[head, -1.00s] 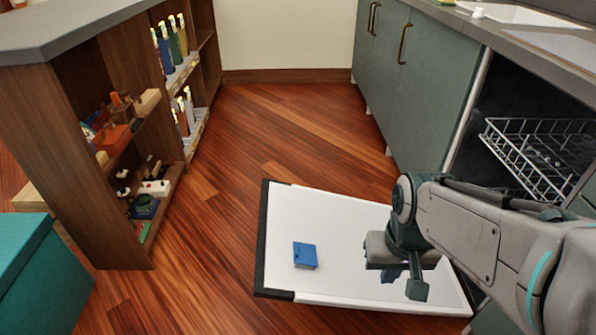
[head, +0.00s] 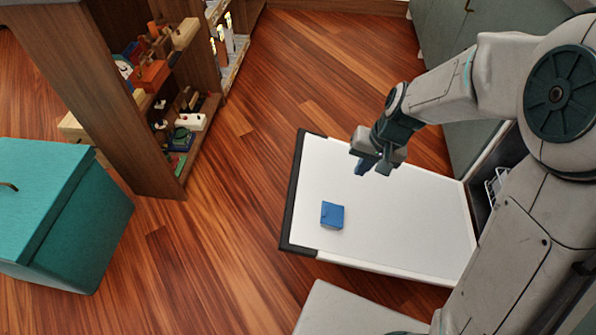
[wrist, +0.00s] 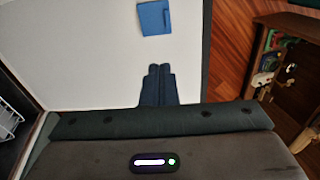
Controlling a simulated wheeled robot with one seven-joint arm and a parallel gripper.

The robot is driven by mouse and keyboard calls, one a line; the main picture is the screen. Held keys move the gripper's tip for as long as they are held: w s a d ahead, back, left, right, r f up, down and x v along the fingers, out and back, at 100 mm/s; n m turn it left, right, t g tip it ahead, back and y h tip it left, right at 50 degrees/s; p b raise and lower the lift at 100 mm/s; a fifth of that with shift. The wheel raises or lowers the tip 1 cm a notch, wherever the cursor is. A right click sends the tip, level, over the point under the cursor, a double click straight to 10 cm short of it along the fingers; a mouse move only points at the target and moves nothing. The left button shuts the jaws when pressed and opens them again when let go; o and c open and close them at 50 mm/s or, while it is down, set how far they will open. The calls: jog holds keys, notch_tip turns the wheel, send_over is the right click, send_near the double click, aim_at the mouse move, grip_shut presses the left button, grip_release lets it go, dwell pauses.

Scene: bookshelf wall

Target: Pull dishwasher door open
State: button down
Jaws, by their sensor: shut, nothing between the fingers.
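The dishwasher door (head: 400,217) lies lowered, roughly flat above the floor, with its white inner face up and a dark outer edge at left. In the wrist view the door (wrist: 95,50) fills much of the picture. A blue detergent compartment (head: 332,215) sits on the door; it also shows in the wrist view (wrist: 154,17). My gripper (head: 367,168) is over the far part of the door, shut and empty. In the wrist view my gripper's fingers (wrist: 158,85) are together, with the blue piece beyond them. Contact with the door cannot be told.
The dishwasher's wire rack (head: 492,187) shows partly behind my arm. A wooden shelf (head: 165,180) with toys stands at left, beside a teal box (head: 75,215). Wooden floor (head: 235,220) lies open between the shelf and the door. Grey-green cabinets (head: 470,145) stand at right.

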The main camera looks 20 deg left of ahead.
jog(key=g+p, duration=0.1)
jog(key=p, duration=0.2)
send_near(289, 197)
jog(key=shift+n+y, duration=0.4)
jog(key=b+x, duration=0.3)
jog(key=x, duration=0.1)
jog(key=b+x, duration=0.2)
jog(key=shift+d+f+b, duration=0.15)
jog(key=shift+f+b, duration=0.15)
jog(key=shift+f, duration=0.2)
jog(key=shift+f, duration=0.1)
jog(key=a+f+h+b, duration=0.1)
jog(key=a+f+b, duration=0.1)
jog(key=f, duration=0.7)
jog(key=s+a+f+h+b, duration=0.1)
jog(key=a+f+h, duration=0.1)
jog(key=f, duration=0.8)
jog(key=shift+s+a+f+t+b, duration=0.2)
jog(key=shift+a+t+b, duration=0.1)
jog(key=shift+t+b, duration=0.1)
notch_tip(289, 197, up, 14)
jog(key=p, duration=0.6)
jog(key=shift+d, duration=0.35)
jog(key=shift+w, duration=0.1)
